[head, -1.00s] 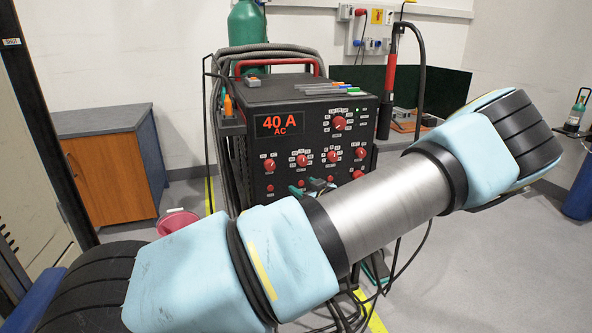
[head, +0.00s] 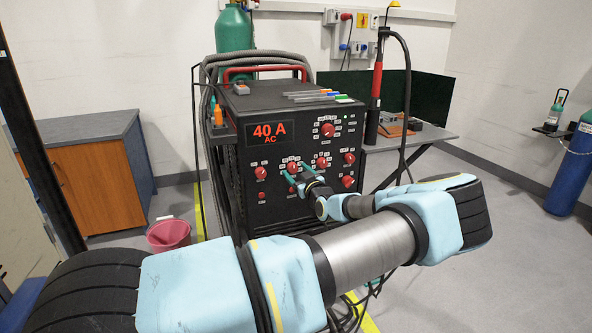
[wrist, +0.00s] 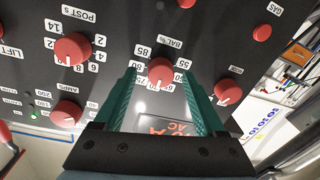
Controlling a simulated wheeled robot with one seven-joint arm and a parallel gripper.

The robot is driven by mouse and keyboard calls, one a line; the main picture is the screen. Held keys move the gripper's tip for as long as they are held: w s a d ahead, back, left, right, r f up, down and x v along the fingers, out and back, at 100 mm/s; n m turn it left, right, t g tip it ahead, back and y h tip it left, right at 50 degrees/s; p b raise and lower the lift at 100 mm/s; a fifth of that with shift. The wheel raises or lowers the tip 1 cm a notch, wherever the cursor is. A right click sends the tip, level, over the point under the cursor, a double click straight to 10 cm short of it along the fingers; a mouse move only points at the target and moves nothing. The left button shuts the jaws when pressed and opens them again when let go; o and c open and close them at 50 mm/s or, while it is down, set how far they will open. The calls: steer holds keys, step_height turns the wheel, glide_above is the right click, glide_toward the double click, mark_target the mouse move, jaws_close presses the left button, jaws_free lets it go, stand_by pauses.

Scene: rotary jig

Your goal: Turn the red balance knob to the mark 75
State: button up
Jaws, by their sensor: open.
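The red balance knob (wrist: 160,71), under the label BAL %, sits between the fingers of my open gripper (wrist: 160,78) in the wrist view. Dark gaps show on both sides, so the fingers appear apart from it. Its pale pointer line faces the lower edge of that view, among the lower marks; the exact reading is too small to tell. The mark 75 lies at the lower left of the knob there. In the head view the knob (head: 293,167) is on the black welder front, with my gripper (head: 299,176) at the panel just below it.
Other red knobs surround it: POST s (wrist: 72,50), AMPS (wrist: 67,113) and one to the right (wrist: 228,92). The black welder (head: 300,212) shows 40 A AC on its display (head: 270,132). Cables hang at its left side. A pink bucket (head: 168,235) stands on the floor.

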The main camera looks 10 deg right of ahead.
steer(key=shift+w+a, duration=0.1)
steer(key=shift+w, duration=0.2)
jaws_close()
stand_by(0.5)
